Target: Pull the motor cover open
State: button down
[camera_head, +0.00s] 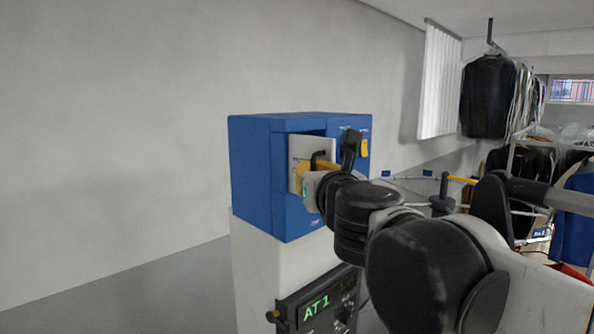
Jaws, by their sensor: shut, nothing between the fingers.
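The machine is a blue housing (262,185) on a pale pedestal. In its recessed front, a pale panel (299,150), which looks like the motor cover, stands at an angle to the blue front. A dark recess shows above it. A small black bent piece, perhaps a handle, is at the panel's right edge, with a yellow part beside it. My gripper (312,188) is at the lower right of the panel, shut and empty. My arm hides much of the front, and I cannot tell whether the fingers touch the panel.
A control box with a green "AT 1" display (316,307) is on the pedestal below. A plain wall (110,130) runs behind on the left. Hanging clothes (488,95) and racks fill the right background. The space left of the machine is clear.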

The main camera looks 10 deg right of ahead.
jog(key=shift+s+a+f, duration=0.15)
jog(key=shift+a+f, duration=0.05)
jog(key=shift+a, duration=0.1)
dwell(0.4)
jog(key=c, duration=1.7)
grip_release()
jog(key=shift+s, duration=0.1)
jog(key=shift+c, duration=0.2)
jog(key=shift+o, duration=0.9)
jog(key=shift+s+d+r, duration=0.15)
jog(key=shift+s+r, duration=0.05)
jog(key=shift+s, duration=0.15)
jog(key=shift+w, duration=0.15)
jog(key=s, duration=1.2)
